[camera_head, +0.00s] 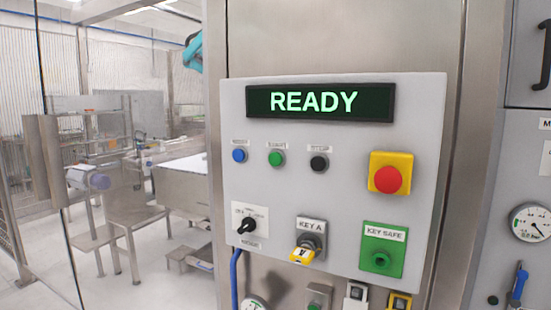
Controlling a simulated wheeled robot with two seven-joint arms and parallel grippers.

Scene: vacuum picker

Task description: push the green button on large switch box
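The large switch box (340,150) is a light grey panel on a steel cabinet in the middle of the head view. A dark display (320,102) at its top reads READY in green. The green button (276,158) is small and round, in a row between a blue button (239,155) and a black button (319,162). A green KEY SAFE plate (383,248) with a green round part sits at the lower right. Neither of my grippers is in view. Nothing covers the green button.
A red emergency button (387,180) on a yellow base sticks out at the right. A black rotary switch (247,225) and a KEY A lock (310,243) with a yellow-tagged key sit below. A pressure gauge (530,222) is at far right. Nothing stands in front of the panel.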

